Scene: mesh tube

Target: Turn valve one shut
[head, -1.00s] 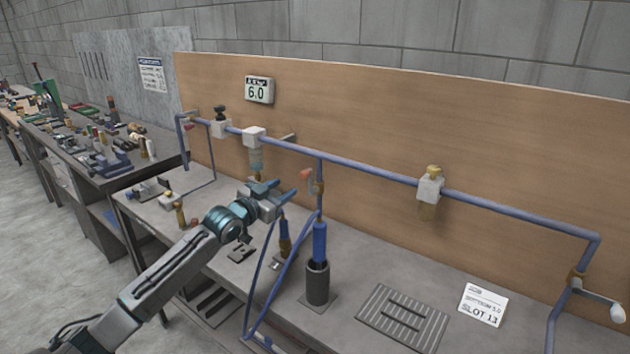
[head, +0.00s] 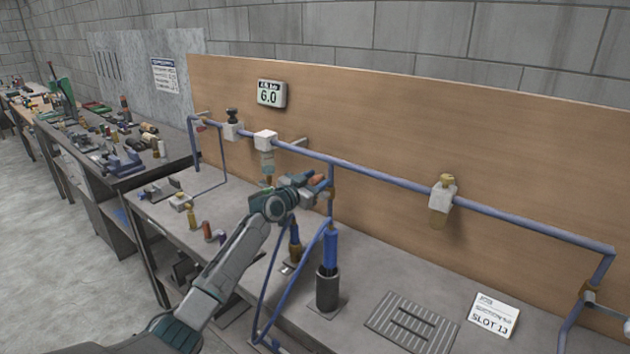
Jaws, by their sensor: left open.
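No label names valve one in this view. An orange-red valve handle (head: 319,181) sits on the vertical blue pipe that drops from the long horizontal pipe (head: 380,177). My left gripper (head: 312,187) is open, with its fingers right at this handle. The fingers partly cover the handle and the brass valve body (head: 331,194); I cannot tell whether they touch. My right gripper is out of view.
Blue hoses and a dark cup (head: 327,290) stand below the gripper. A slotted plate (head: 411,322) and a SLOT 13 card (head: 493,314) lie on the bench. A cluttered bench stands at left.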

